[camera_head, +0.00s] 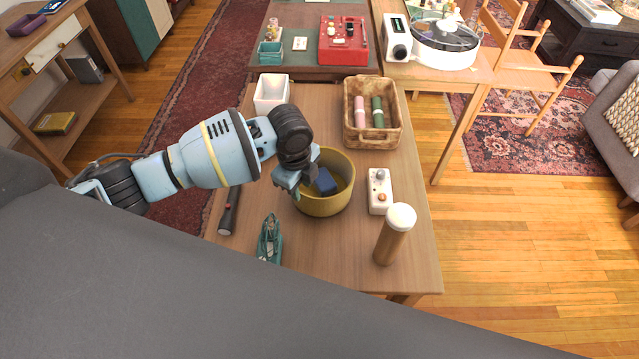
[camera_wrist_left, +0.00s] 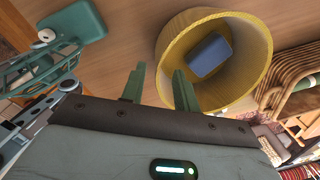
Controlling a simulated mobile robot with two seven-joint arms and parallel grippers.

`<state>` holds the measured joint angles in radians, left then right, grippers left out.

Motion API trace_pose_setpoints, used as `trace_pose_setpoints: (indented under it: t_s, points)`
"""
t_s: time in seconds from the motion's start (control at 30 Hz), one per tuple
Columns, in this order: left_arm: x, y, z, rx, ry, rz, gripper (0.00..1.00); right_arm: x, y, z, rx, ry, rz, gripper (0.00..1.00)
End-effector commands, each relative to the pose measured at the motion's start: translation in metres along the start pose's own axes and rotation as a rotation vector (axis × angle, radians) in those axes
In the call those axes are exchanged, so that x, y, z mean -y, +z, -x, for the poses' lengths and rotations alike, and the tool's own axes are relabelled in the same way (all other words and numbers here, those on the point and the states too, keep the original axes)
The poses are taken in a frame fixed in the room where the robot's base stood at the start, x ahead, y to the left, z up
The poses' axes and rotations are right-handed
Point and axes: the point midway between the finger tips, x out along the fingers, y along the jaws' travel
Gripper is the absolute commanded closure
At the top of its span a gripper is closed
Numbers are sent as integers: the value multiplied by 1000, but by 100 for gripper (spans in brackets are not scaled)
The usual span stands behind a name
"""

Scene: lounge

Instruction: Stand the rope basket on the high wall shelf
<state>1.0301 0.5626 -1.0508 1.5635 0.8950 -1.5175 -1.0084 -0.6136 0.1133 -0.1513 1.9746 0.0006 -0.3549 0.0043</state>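A round yellow basket (camera_head: 338,201), which I take for the rope basket, stands upright on the wooden table with a dark blue block (camera_head: 323,182) inside. It also shows in the left wrist view (camera_wrist_left: 250,90), with the blue block (camera_wrist_left: 209,55) in it. My left gripper (camera_head: 287,186) is at its left rim and hides part of it. In the left wrist view its two fingers (camera_wrist_left: 160,88) are apart, with nothing gripped between them; the right finger overlaps the basket's near rim. I cannot tell whether it touches. My right gripper and the high wall shelf are out of view.
A brown handled basket (camera_head: 351,138) with a pink and a green roll, a white container (camera_head: 272,92), a white device (camera_head: 380,191), a white-capped cylinder (camera_head: 394,236), a teal tool (camera_head: 269,240) and a dark flashlight (camera_head: 229,211) stand around. A grey surface (camera_head: 230,290) fills the front.

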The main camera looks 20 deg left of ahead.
Motion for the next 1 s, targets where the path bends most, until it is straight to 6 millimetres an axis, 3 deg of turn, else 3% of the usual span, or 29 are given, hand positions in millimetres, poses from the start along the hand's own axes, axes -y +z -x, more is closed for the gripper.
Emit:
trace_pose_setpoints:
  t_s: [0.37, 0.6, 0.83, 1.0]
  points:
    - [-1, -2, -5, 0, 0, -94, 69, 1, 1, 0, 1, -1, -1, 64]
    - [-1, -2, -28, 0, 2, -92, 69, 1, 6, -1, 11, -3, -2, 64]
    - [0, 0, -35, 1, 2, -91, 69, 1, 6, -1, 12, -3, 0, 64]
    - [1, 6, -59, 0, 3, -90, 69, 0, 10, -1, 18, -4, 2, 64]
